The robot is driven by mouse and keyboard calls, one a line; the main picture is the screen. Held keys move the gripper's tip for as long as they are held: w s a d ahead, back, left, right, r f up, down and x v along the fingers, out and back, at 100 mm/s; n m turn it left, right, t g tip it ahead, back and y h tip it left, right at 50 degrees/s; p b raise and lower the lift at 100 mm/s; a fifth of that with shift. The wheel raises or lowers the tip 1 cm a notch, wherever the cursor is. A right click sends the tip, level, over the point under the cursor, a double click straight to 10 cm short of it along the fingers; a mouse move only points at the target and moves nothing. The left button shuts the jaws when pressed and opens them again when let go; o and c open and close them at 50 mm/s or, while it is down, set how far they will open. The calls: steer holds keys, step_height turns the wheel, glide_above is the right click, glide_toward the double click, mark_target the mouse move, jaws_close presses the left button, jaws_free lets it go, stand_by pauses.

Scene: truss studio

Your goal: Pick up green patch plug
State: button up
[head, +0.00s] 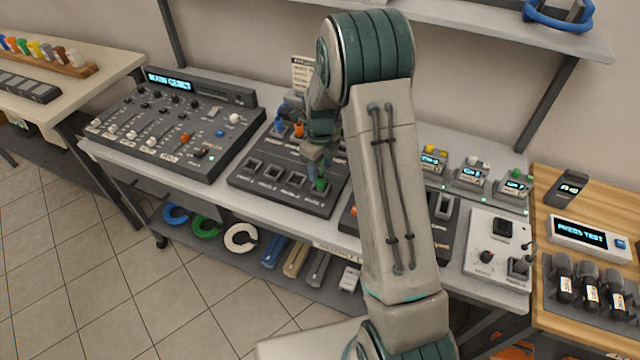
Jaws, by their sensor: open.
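The green patch plug (320,185) stands at the right front of the dark patch panel (256,186), beside a row of square sockets. My gripper (318,166) is just above the green plug, with its jaws open. My arm comes down from the upper middle and partly covers the panel's right side. Blue (279,125) and orange (299,130) plugs stand at the back of the panel, near my wrist. I cannot tell whether the fingertips touch the green plug.
A mixing console (172,125) stands left of the panel. Small display boxes (472,174) and a white switch box (497,245) are to the right. A shelf (450,22) overhangs at the back.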

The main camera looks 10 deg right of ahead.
mark_target(321, 176)
steer(key=shift+s+f+p, duration=0.1)
steer(key=shift+f+p, duration=0.65)
steer(key=shift+f, duration=1.6)
steer(key=shift+c, duration=0.3)
steer(key=c, duration=1)
steer(key=shift+r, duration=0.1)
